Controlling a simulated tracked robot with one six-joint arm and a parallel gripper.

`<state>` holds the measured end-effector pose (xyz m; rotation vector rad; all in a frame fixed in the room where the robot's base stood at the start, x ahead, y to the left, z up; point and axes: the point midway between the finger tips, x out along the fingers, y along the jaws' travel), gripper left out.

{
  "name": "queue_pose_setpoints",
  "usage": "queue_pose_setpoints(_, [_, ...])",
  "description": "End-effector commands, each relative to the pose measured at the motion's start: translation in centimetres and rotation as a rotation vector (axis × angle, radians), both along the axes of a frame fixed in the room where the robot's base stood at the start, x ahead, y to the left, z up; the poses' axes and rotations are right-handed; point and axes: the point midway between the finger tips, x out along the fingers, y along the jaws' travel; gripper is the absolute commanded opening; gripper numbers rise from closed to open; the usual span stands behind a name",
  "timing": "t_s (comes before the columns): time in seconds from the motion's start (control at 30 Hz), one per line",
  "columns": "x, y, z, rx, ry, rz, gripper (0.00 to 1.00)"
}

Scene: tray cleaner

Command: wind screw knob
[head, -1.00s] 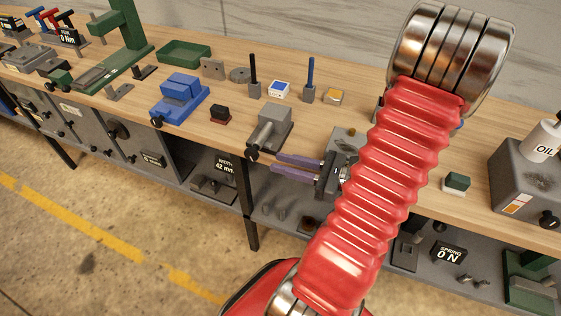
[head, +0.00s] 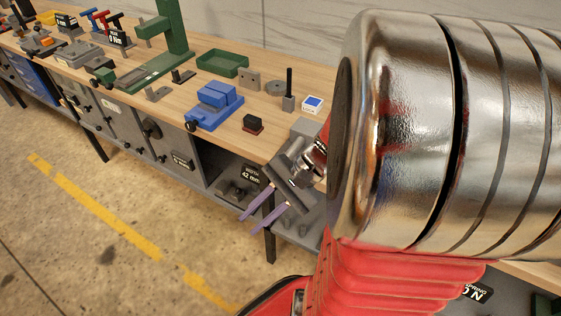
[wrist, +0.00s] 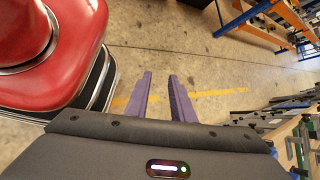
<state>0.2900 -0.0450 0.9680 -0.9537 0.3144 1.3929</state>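My gripper (head: 250,224) is in front of the bench edge in the head view. Its two purple fingers point down and left, over the floor. In the wrist view the fingers of my gripper (wrist: 160,76) are apart with only floor between them. Several black knobs show along the bench, including a knob (head: 191,126) on the blue vise (head: 213,106). I cannot tell which one is the screw knob. A grey block (head: 305,128) shows beside my arm, which hides what lies to its right. No knob shows between the fingers.
The wooden bench (head: 150,85) runs from upper left to right. On it are a green press (head: 172,40), a green tray (head: 222,63) and a small dark red-based block (head: 253,124). Grey drawers sit below. The floor with a yellow line (head: 110,220) is clear.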

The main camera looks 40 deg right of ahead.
Motion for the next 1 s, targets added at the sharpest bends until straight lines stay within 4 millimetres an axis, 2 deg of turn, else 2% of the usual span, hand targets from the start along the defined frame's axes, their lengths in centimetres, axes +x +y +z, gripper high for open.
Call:
queue_pose_setpoints(0.2, [-0.9, 1.7, 1.0, -0.259, -0.089, 0.275, 0.22])
queue_pose_setpoints(0.47, [-1.0, 2.5, 3.1, -0.556, -0.243, 0.571, 0.22])
queue_pose_setpoints(0.8, [0.2, 3.6, 8.2, -0.926, -0.531, 0.897, 0.22])
queue_pose_setpoints(1.0, [0.8, 4.3, 11.0, -1.069, -0.668, 1.002, 0.22])
